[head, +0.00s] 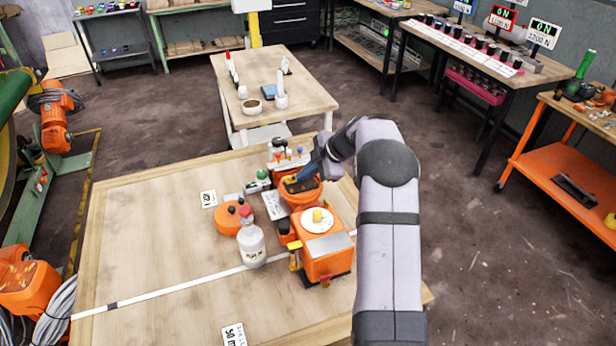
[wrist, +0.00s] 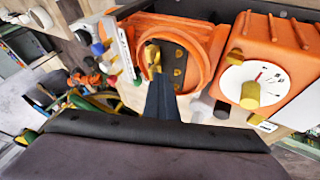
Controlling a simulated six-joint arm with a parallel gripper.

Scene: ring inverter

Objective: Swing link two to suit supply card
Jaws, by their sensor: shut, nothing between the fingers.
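An orange round housing (head: 300,193) stands near the back right of the wooden table. In the wrist view the housing (wrist: 207,45) has a dark plate (wrist: 180,50) inside its ring, with several brass studs and a brass link piece (wrist: 152,55) at its left. My gripper (head: 308,178) reaches into the housing from the right. In the wrist view its shut, empty dark fingers (wrist: 159,82) end just below the brass piece; I cannot tell if they touch it. A white card (wrist: 124,52) with dark print stands left of the ring; its print is unreadable. I cannot tell which link is link two.
An orange box (head: 325,252) with a white dial and yellow knob (wrist: 250,94) stands right beside the housing. A white bottle (head: 251,245) and an orange round container (head: 231,218) stand to the left. The left part of the table is clear.

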